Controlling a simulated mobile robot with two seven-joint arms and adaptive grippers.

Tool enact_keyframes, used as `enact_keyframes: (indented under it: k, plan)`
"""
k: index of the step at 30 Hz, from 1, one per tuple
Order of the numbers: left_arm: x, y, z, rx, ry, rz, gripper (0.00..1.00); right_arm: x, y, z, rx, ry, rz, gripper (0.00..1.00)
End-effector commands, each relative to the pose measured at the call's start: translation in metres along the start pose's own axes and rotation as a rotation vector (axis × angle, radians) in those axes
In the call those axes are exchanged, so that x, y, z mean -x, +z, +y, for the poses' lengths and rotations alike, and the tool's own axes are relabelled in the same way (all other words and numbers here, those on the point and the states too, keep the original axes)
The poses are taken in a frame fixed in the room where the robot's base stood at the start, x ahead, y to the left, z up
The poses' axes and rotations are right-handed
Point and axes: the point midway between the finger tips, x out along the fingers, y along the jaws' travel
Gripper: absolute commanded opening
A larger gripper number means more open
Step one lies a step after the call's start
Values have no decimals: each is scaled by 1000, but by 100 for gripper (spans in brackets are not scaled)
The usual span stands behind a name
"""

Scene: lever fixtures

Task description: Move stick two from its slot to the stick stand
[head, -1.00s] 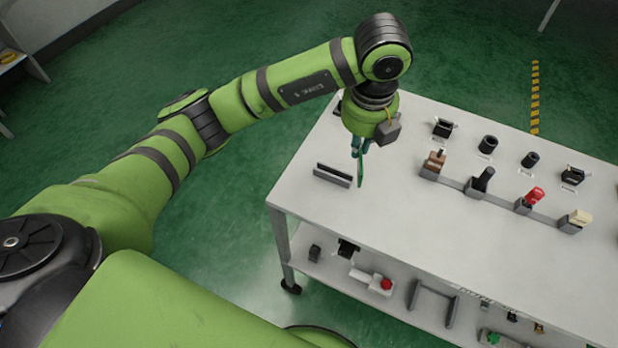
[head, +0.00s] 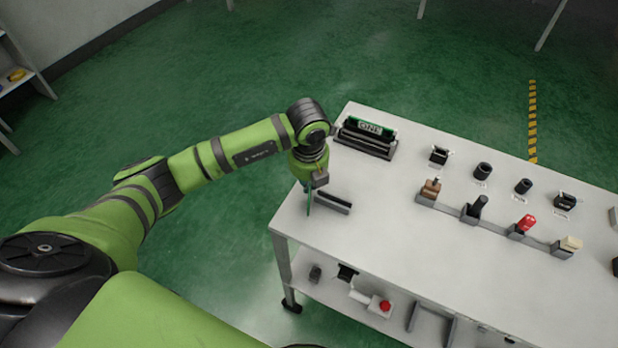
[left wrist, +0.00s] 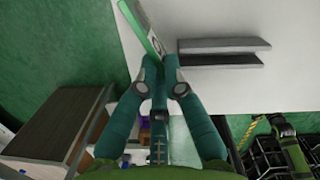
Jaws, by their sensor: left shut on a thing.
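My left gripper (head: 312,187) is shut on a thin green stick, taken as stick two (head: 308,204), which hangs upright, edge-on, by the left side of the table. In the left wrist view the stick (left wrist: 143,28) is between my fingertips (left wrist: 160,66); its lettering cannot be read. The stick stand (head: 333,203), a low grey and dark rail, lies just right of the held stick in the head view. It also shows in the left wrist view (left wrist: 222,60), apart from the stick. A black slotted holder (head: 357,149) at the back carries a green stick marked ONE (head: 370,128).
The white table (head: 400,230) has several lever fixtures along a rail, including a red-topped one (head: 527,223). Black sockets (head: 483,171) stand behind them. A lower shelf (head: 345,292) holds small parts. The tabletop in front of the rail is clear.

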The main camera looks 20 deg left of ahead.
Motion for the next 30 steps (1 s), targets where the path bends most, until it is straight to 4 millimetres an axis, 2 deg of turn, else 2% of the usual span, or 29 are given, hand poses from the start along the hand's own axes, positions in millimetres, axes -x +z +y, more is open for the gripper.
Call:
enact_keyframes:
  k: [14,15,16,17,30]
  plan:
    - [-9,-1,0,0,-1,-1,0,-8,2,5,3,7,-1,40]
    - [-8,-1,0,0,-1,-1,18,-7,2,5,3,7,-1,40]
    - [-8,-1,0,0,-1,-1,30,-6,2,5,3,7,-1,40]
    - [-8,-1,0,0,0,-1,33,-6,2,5,3,7,-1,40]
    - [-6,1,-2,1,-7,-7,33,-6,1,5,3,7,1,40]
